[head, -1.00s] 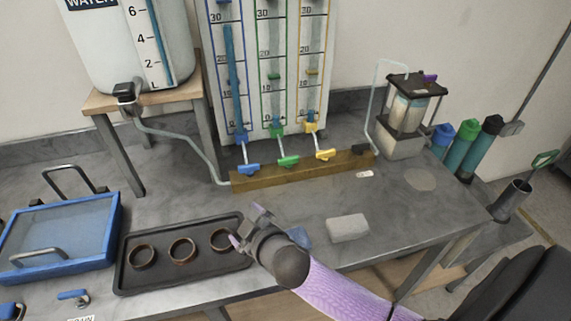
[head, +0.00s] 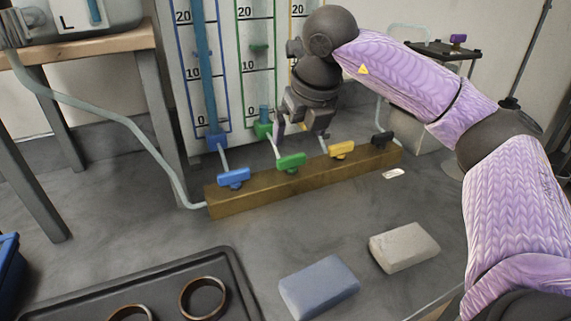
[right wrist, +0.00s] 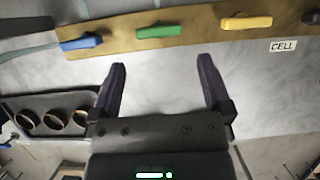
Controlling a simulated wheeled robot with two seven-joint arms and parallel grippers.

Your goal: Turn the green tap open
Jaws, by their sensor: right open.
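The green tap (head: 291,163) sits on a brass-coloured manifold bar (head: 240,203), between a blue tap (head: 234,178) and a yellow tap (head: 342,150). In the right wrist view the green tap (right wrist: 158,31) lies ahead of the fingertips, its handle lying along the bar. My right gripper (head: 301,132) is open and empty, above and behind the bar in the head picture, near the green and yellow taps. In the right wrist view its two fingers (right wrist: 161,66) are spread, apart from the tap. My left gripper is not in view.
A black tap (head: 382,139) ends the bar. Gauge tubes (head: 255,60) stand behind. A blue sponge-like block (head: 319,287) and a grey block (head: 404,247) lie in front. A black tray (head: 232,272) with rings is at lower left. The bench between is clear.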

